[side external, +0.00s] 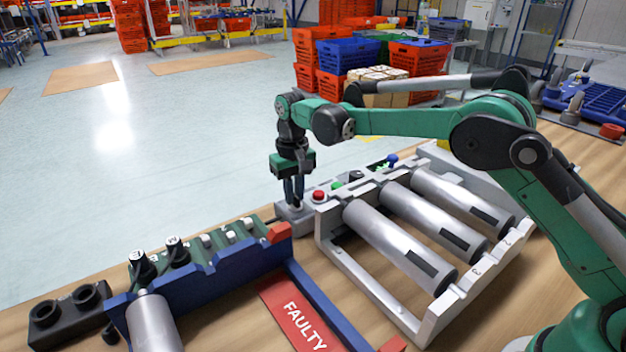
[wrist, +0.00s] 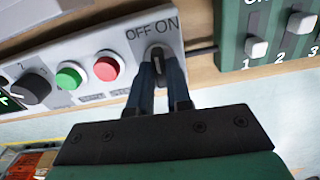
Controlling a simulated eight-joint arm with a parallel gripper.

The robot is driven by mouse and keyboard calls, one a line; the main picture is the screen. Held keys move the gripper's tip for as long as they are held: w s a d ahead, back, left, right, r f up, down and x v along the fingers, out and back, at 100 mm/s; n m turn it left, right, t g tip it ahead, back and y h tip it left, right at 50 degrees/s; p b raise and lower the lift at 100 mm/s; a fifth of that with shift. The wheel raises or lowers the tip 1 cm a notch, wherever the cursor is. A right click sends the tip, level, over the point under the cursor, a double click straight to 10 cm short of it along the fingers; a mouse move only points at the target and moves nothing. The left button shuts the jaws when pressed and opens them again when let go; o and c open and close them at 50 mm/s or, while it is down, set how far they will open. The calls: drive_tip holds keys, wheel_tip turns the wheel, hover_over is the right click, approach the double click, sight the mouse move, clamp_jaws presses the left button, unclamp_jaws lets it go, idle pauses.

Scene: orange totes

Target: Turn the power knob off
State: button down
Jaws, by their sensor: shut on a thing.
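The power knob (wrist: 158,54) is a dark, round-based knob with a raised grip under the printed words OFF and ON on a light grey panel (wrist: 118,42). My gripper (wrist: 160,72) has its two dark blue fingers closed around the knob's grip, one on each side. The knob's exact setting is hard to tell because the fingers hide part of it. In the side external view, my gripper (side external: 294,203) points straight down onto the end of the grey control panel (side external: 280,211); the fingers cover the knob there.
On the same panel are a red button (wrist: 106,64), a green button (wrist: 69,75) and a black dial (wrist: 33,87). A green switch box (wrist: 262,50) with sliders stands close by. Metal rollers (side external: 400,240) and a blue-framed unit with a red FAULTY sign (side external: 292,312) flank the panel.

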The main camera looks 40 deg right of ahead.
drive_tip(key=n, duration=0.4)
drive_tip(key=shift+n, duration=0.3)
drive_tip(key=n, duration=0.4)
drive_tip(key=shift+n, duration=0.4)
drive_tip(key=c, duration=0.8)
unclamp_jaws()
drive_tip(key=shift+r, duration=2.8)
